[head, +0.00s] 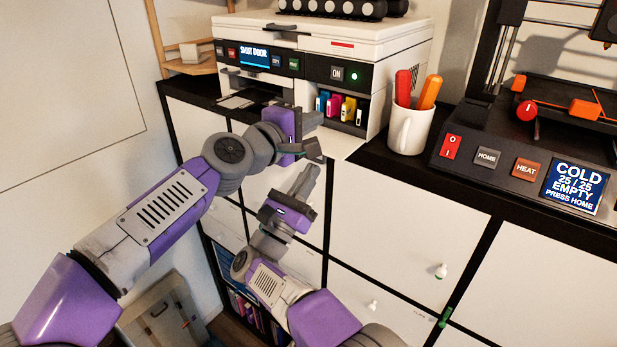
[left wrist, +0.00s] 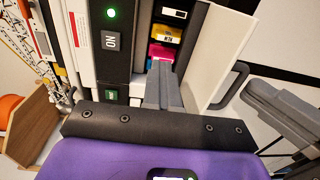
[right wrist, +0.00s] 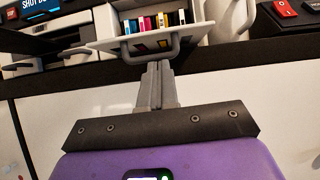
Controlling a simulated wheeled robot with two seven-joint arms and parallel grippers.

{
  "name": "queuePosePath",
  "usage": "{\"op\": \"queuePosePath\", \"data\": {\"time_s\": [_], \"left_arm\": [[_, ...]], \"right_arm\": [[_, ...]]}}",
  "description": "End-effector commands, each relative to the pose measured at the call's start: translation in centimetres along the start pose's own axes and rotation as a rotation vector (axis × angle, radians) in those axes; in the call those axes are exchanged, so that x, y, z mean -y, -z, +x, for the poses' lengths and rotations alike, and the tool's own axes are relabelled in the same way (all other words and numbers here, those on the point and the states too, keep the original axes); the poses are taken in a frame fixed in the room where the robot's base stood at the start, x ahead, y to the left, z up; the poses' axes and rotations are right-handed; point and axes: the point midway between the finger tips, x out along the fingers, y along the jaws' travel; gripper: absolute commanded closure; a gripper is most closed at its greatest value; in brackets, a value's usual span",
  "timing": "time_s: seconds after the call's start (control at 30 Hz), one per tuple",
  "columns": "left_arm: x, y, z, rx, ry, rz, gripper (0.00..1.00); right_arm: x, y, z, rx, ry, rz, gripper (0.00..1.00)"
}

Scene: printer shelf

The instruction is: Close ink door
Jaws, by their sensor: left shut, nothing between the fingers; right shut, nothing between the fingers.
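The ink door (head: 340,144) of the white printer (head: 375,55) is a white flap folded down open below the ink bay. It also shows in the left wrist view (left wrist: 228,50) and the right wrist view (right wrist: 120,46), with a grey loop handle (right wrist: 152,50). Several coloured cartridges (head: 340,107) show in the bay. My left gripper (head: 316,119) is shut and empty, its fingers over the open door in front of the cartridges. My right gripper (head: 310,172) is shut and empty, below the door, its tips close to the handle. I cannot tell whether either touches the door.
A white mug (head: 409,130) with red and orange handles stands right of the printer. A dark 3D printer (head: 530,140) with buttons and a screen is farther right. White cabinet fronts (head: 400,215) with small knobs lie below. A wooden stand (head: 195,55) is at left.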

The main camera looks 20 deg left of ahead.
Motion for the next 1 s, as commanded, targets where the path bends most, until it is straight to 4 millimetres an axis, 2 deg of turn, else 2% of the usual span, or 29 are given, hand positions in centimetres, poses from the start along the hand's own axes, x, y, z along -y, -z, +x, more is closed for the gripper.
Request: {"op": "queuePosePath", "data": {"time_s": [0.2,0.4,0.67,0.77,0.9,1.0], "left_arm": [[0.0,0.0,0.0,0.0,0.0,0.0,1.0],[0.0,0.0,0.0,0.0,0.0,0.0,1.0],[0.0,0.0,0.0,0.0,0.0,0.0,1.0],[0.0,0.0,0.0,0.0,0.0,0.0,0.89],[0.0,0.0,0.0,0.0,0.0,0.0,0.67],[0.0,0.0,0.0,0.0,0.0,0.0,0.65]], "right_arm": [[0.0,-0.1,0.1,-0.007,0.001,0.002,1.0],[0.1,-1.2,0.7,-0.057,0.001,0.005,1.0],[0.1,-1.2,0.8,-0.061,0.001,0.0,1.0],[0.1,-1.2,0.8,-0.061,0.001,0.0,1.0],[0.1,-1.2,0.8,-0.061,0.002,0.0,1.0],[0.1,-1.2,0.8,-0.061,0.002,0.0,1.0]]}}
